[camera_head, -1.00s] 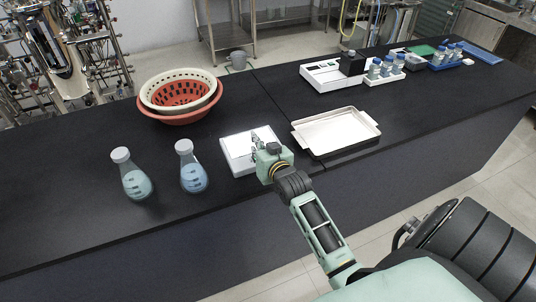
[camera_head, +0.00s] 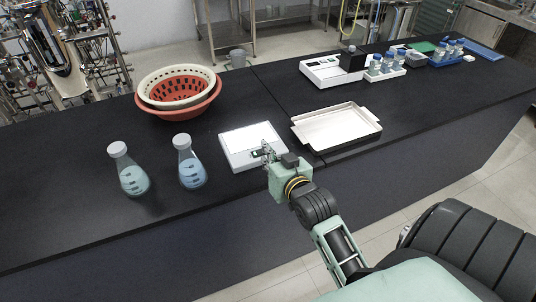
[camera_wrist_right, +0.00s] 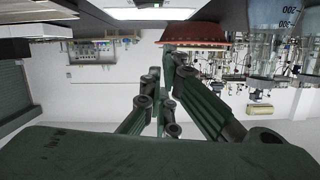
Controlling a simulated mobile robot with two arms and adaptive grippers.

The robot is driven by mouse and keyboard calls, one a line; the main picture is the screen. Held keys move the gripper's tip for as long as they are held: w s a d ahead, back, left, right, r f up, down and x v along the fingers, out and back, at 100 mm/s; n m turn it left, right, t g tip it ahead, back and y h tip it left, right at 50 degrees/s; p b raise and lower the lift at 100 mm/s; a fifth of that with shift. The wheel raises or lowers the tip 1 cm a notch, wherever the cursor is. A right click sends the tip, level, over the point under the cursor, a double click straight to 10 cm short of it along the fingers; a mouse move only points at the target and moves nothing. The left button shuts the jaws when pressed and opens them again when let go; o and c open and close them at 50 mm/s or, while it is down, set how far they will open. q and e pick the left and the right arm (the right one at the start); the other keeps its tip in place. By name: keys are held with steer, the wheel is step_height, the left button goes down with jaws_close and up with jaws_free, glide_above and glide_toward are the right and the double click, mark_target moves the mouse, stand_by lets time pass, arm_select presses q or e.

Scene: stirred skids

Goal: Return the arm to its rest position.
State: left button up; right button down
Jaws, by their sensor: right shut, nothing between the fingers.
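My right arm reaches in from the lower right in the head view. Its gripper (camera_head: 264,153) is just in front of and over the near right part of a white flat device (camera_head: 238,139) on the black bench. In the right wrist view the gripper fingers (camera_wrist_right: 165,105) are close together with nothing held between them. That view looks out over the bench, upside down. My left gripper is not in view.
Two capped flasks (camera_head: 131,176) (camera_head: 188,168) stand left of the gripper. A metal tray (camera_head: 337,142) lies to its right. Stacked baskets (camera_head: 178,112) sit at the back left. An instrument (camera_head: 322,73) and bottle racks (camera_head: 384,74) stand at the far right on the black bench (camera_head: 75,150).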

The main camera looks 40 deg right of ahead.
steer(key=shift+a, duration=0.1)
steer(key=s+a+f+n+g+y, duration=0.1)
steer(key=s+a+f+n+g, duration=0.1)
steer(key=s+a+f+g, duration=0.45)
steer(key=s+a+f+n+g+y, duration=0.1)
steer(key=s+a+f+n, duration=0.15)
steer(key=s, duration=0.75)
steer(key=s+a+f+n+g+y, duration=0.1)
steer(key=s+a+f+g, duration=0.3)
steer(key=s, duration=0.4)
step_height(320, 180, down, 28)
steer(key=s+a+g+b, duration=0.1)
steer(key=a+b, duration=0.1)
steer(key=b, duration=0.1)
steer(key=s+d+f+b, duration=0.1)
steer(key=s+f, duration=0.7)
steer(key=f, duration=0.1)
steer(key=s+d+f+g+b, duration=0.1)
steer(key=s+d+f, duration=0.1)
steer(key=s+f, duration=0.7)
steer(key=shift+s+d+f, duration=0.3)
steer(key=shift+f, duration=0.2)
